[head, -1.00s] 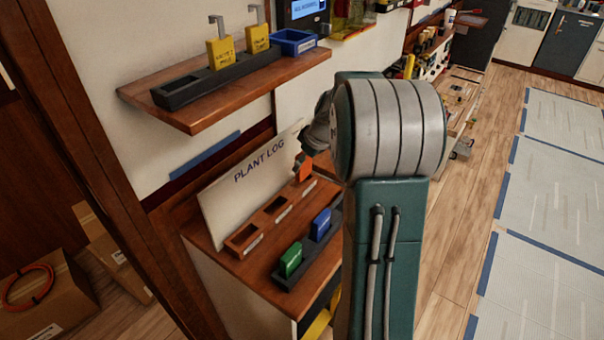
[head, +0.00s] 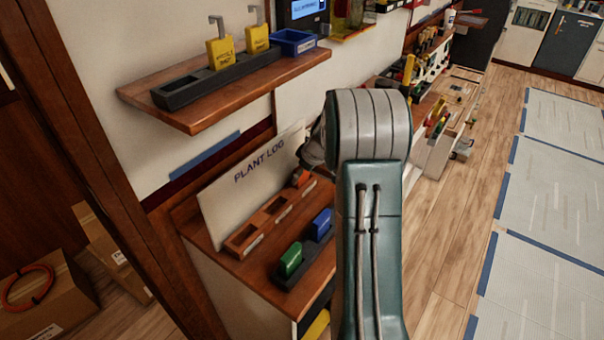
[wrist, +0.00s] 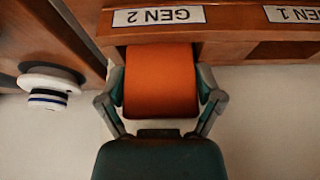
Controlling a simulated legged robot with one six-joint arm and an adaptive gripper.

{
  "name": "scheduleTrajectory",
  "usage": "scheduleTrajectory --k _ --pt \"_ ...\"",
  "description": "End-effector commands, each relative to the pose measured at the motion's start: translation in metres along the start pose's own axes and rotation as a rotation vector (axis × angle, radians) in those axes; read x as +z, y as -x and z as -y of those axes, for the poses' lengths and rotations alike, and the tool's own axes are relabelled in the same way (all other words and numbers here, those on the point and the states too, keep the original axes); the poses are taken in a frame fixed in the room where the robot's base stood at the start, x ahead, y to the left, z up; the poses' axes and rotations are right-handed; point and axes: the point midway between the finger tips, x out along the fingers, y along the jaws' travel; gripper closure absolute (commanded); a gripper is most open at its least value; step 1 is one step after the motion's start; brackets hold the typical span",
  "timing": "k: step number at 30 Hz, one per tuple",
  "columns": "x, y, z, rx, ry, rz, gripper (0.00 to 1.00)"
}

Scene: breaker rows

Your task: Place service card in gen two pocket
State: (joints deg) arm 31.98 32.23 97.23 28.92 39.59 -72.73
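The orange service card (wrist: 160,82) is between the two fingers of my gripper (wrist: 162,100) in the wrist view, with a finger against each side. The card stands at the pocket behind the GEN 2 label (wrist: 160,16), its lower end hidden in or behind the wooden rack (wrist: 228,30). The GEN 1 pocket beside it looks empty. In the head view the card (head: 302,178) shows as a small orange patch at the far end of the wooden rack (head: 258,232). My arm hides most of my gripper there.
A dark rack in front holds a green card (head: 291,259) and a blue card (head: 321,224). A PLANT LOG board (head: 252,180) stands behind the wooden rack. A shelf (head: 190,119) above carries yellow padlocks (head: 219,53) and a blue tray (head: 293,42).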

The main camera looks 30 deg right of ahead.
Motion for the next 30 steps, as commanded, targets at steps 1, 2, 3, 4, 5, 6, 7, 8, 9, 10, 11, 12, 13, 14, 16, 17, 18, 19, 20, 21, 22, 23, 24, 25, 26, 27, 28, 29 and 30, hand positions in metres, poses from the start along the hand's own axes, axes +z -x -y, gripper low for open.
scheduleTrajectory --k 1,2,3,4,5,6,7,8,9,10,11,12,13,14,16,17,18,19,20,21,22,23,24,25,26,27,28,29,30 --pt "0.000 0.000 0.000 0.000 0.000 0.000 0.00" --pt "0.000 0.000 0.000 0.000 0.000 0.000 0.00" --pt "0.000 0.000 0.000 0.000 0.000 0.000 0.00" --pt "0.000 0.000 0.000 -0.001 0.000 0.000 0.00" --pt "0.000 0.000 0.000 -0.001 0.000 0.000 0.00" --pt "0.000 0.000 0.000 -0.001 0.000 0.000 0.00" --pt "0.000 0.000 0.000 -0.001 0.000 0.000 0.00" --pt "0.000 0.000 0.000 -0.001 0.000 0.000 0.00" --pt "0.000 0.000 0.000 -0.001 0.000 0.000 0.00" --pt "0.000 0.000 0.000 -0.001 0.000 0.000 0.00" --pt "0.000 0.000 0.000 -0.001 0.000 0.000 0.00" --pt "0.000 0.001 0.000 0.000 0.000 0.000 0.00" --pt "-0.001 0.002 0.000 0.000 0.000 0.000 0.00" --pt "-0.001 0.003 0.000 0.000 0.000 0.000 0.00" --pt "-0.001 0.010 0.000 0.001 0.000 -0.002 0.00" --pt "-0.001 0.014 -0.001 0.002 0.000 -0.002 0.00" --pt "-0.001 0.021 -0.001 0.003 -0.001 -0.003 0.00" --pt "-0.001 0.027 -0.001 0.003 -0.001 -0.003 0.00" --pt "-0.001 0.033 -0.001 0.003 -0.001 -0.003 0.00" --pt "-0.001 0.042 -0.001 0.004 -0.001 -0.003 0.00" --pt "-0.001 0.048 -0.001 0.003 0.000 -0.003 0.00" --pt "-0.001 0.054 -0.001 0.004 0.000 -0.003 0.00" --pt "-0.001 0.063 -0.001 0.003 0.000 -0.003 0.00" --pt "-0.001 0.069 -0.001 0.003 0.000 -0.003 0.00" --pt "-0.001 0.075 -0.001 0.004 -0.001 -0.003 0.00" --pt "-0.001 0.084 -0.001 0.003 -0.001 -0.002 0.00" --pt "-0.001 0.089 -0.001 0.003 -0.001 -0.002 0.00" --pt "-0.001 0.095 0.000 0.002 -0.001 -0.001 0.00" --pt "-0.001 0.101 0.000 0.003 0.000 -0.001 0.00"
